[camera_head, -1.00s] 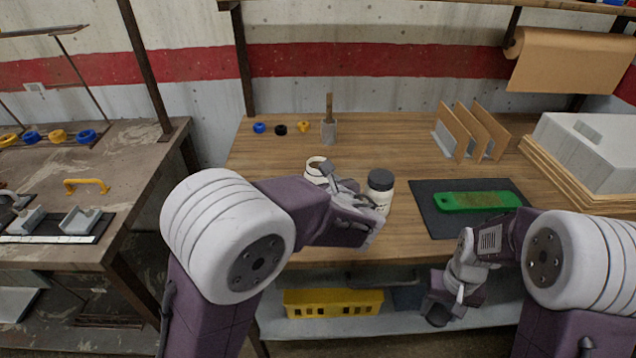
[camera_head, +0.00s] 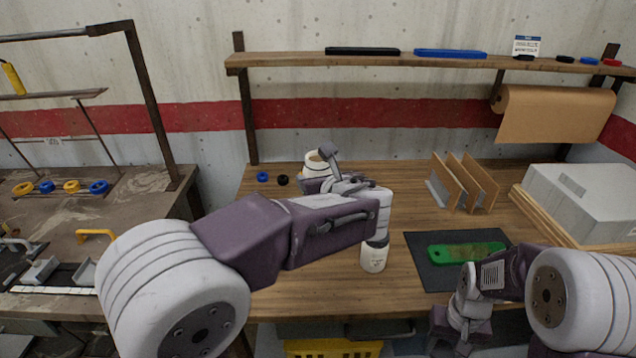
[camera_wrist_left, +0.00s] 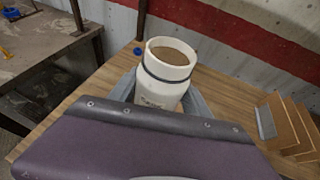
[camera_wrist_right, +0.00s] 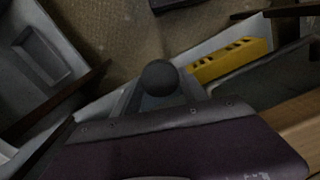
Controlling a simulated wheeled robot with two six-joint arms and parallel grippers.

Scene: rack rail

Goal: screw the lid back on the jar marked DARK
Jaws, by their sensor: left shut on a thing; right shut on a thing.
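My left gripper (camera_head: 327,165) is shut around an open cream jar (camera_head: 316,166) and holds it upright above the bench. In the left wrist view, the jar (camera_wrist_left: 165,90) has no lid, brown contents and a dark band at the neck. Its label is too small to read. My right gripper (camera_head: 441,344) is low at the bench's front edge. In the right wrist view it is shut on a dark round piece (camera_wrist_right: 160,78), which looks like a lid. A second cream jar (camera_head: 374,258) stands on the bench, its dark lid partly behind my left arm.
A dark mat (camera_head: 428,276) with a green board (camera_head: 465,251) lies at right. Upright brown panels (camera_head: 465,180) and a grey box (camera_head: 590,205) stand behind. Small blue (camera_head: 262,176) and black (camera_head: 283,180) rings lie at back left. A yellow basket (camera_head: 330,348) sits below the bench.

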